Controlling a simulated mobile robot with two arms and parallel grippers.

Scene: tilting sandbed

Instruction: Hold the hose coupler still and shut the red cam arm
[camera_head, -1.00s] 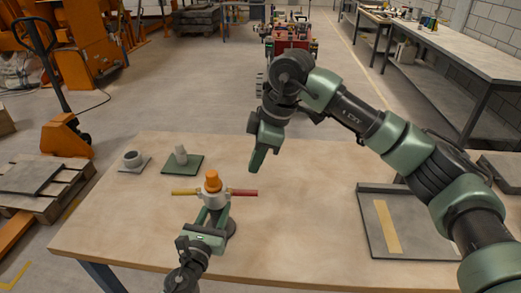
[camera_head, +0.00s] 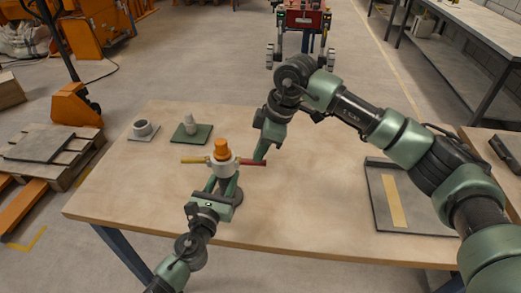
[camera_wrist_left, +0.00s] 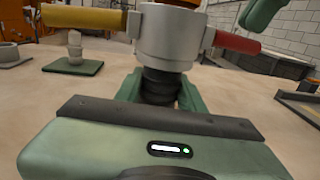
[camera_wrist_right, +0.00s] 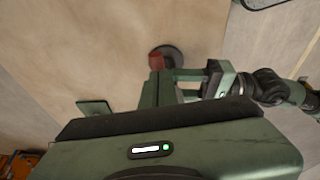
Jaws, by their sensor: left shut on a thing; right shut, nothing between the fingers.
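The hose coupler (camera_head: 223,168) stands upright on the table, with a pale metal body, an orange top and a dark neck. My left gripper (camera_head: 226,184) is shut on the coupler's dark neck (camera_wrist_left: 161,86), below the metal body. My right gripper (camera_head: 261,157) is shut and empty, its fingertips at the red arm's outer end. I cannot tell whether they touch.
A grey ring-shaped part (camera_head: 142,128) and a pale fitting on a green plate (camera_head: 191,134) stand at the table's back left. A grey tray with a tan strip (camera_head: 395,205) lies at the right. The wooden table top (camera_head: 310,205) is clear between coupler and tray.

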